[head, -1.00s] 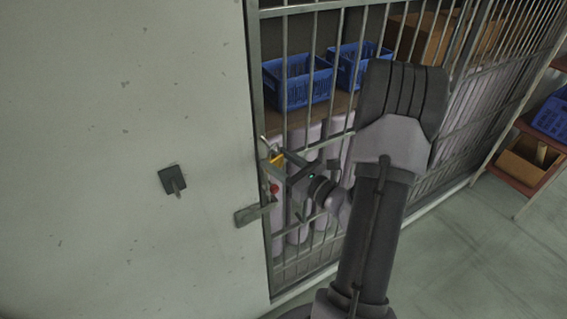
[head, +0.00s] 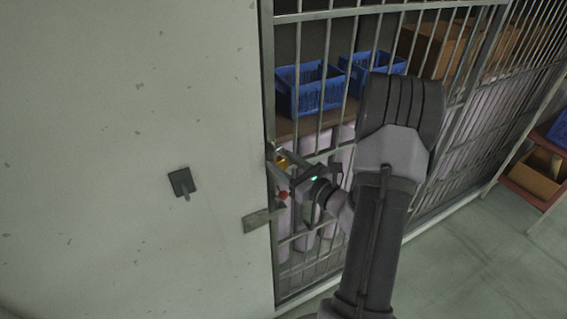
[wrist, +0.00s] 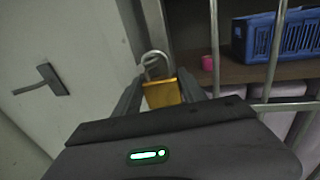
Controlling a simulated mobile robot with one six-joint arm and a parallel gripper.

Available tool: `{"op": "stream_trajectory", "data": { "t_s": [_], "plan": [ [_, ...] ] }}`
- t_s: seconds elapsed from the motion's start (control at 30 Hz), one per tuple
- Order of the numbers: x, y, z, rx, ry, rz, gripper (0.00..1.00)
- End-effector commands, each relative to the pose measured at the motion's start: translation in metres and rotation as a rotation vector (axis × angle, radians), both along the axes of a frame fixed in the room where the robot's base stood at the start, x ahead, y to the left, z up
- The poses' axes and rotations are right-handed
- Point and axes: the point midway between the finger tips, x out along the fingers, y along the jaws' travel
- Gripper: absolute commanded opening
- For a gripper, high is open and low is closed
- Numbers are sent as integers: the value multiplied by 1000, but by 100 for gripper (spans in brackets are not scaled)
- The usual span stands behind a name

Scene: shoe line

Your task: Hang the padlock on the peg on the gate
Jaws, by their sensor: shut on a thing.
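The padlock has a yellow body (wrist: 163,93) and a grey shackle, which points up and away from my gripper in the wrist view. My gripper (wrist: 160,96) is shut on the body, with a finger on each side. In the head view the padlock (head: 281,160) is small and partly covered by the gripper (head: 283,167), at the left edge of the barred gate (head: 267,80). The shackle overlaps the gate's left post in the picture; I cannot tell whether they touch. I cannot make out a peg on the gate itself.
A dark plate with a lever-like stub (head: 182,182) is on the pale wall to the left. A red knob (head: 283,195) and a grey latch plate (head: 256,221) are below my gripper. Blue crates (head: 310,88) stand behind the bars. Open floor lies at right.

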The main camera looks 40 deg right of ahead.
Motion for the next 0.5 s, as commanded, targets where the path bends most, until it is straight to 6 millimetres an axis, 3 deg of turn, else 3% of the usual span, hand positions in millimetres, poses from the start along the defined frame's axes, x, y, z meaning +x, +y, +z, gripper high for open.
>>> {"op": "stream_trajectory", "data": {
  "t_s": [0.07, 0.1, 0.2, 0.5],
  "plan": [
    [0, 0, 0, 0, -1, 0, 0],
    [0, 0, 0, 0, -1, 0, 53],
    [0, 0, 0, 0, -1, 0, 72],
    [-1, 0, 0, 0, 0, 0, 74]
  ]
}}
